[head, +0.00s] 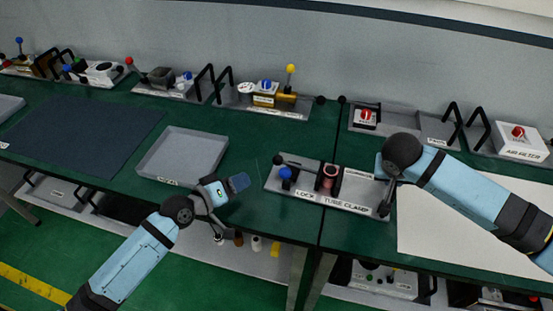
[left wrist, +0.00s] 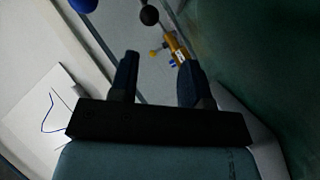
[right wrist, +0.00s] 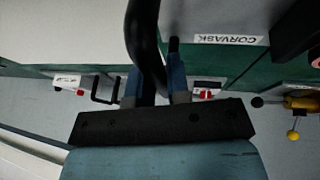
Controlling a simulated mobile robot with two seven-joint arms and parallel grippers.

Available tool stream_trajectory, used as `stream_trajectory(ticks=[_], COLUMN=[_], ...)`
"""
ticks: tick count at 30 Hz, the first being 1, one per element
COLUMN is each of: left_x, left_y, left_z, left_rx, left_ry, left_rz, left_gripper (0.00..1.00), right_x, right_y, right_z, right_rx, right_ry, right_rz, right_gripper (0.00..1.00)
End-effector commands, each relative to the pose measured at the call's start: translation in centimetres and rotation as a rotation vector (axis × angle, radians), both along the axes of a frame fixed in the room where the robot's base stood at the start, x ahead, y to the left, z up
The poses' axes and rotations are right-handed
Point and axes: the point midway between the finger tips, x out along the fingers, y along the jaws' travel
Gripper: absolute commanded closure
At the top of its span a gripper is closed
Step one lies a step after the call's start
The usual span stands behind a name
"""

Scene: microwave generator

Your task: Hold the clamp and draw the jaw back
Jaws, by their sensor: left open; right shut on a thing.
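The tube clamp (head: 345,207) is a grey plate on the green table, labelled "LOCK" and "TUBE CLAMP". A blue lock knob (head: 285,173) is on its left part, and a pinkish ring-shaped tube (head: 328,174) stands between dark jaw parts in its middle. My right gripper (head: 386,205) is at the clamp's right end, shut on a black bar handle (right wrist: 147,45). The forearm hides part of that end. My left gripper (head: 230,210) is open and empty, left of the clamp near the table's front edge. In the left wrist view its fingers (left wrist: 157,85) are apart.
A grey tray (head: 183,155) and a dark mat (head: 80,135) lie to the left. Several devices with handles line the back, including a yellow one (head: 264,99) and an air filter (head: 520,142). A white sheet (head: 440,225) lies under my right forearm.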

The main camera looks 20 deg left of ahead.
Motion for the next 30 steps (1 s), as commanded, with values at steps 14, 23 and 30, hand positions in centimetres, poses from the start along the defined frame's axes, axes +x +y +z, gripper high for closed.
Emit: stream_trajectory(ticks=[14, 23, 30], left_x=[5.8, 10.2, 11.5], left_y=[-3.6, -6.4, -7.3], left_z=[0.0, -1.2, -1.6], left_rx=[-0.147, -0.143, -0.141], left_ry=[0.064, 0.064, 0.064], left_rz=[0.003, 0.003, 0.002], left_gripper=[0.57, 0.57, 0.57], right_x=[-0.2, -0.2, -0.2], right_y=[-0.1, -0.1, -0.1], right_z=[-0.5, -0.5, -0.5], right_rx=[-0.004, -0.004, -0.004], right_ry=[0.008, 0.008, 0.009], right_rz=[-0.001, -0.001, -0.001], right_gripper=[1.00, 1.00, 1.00])
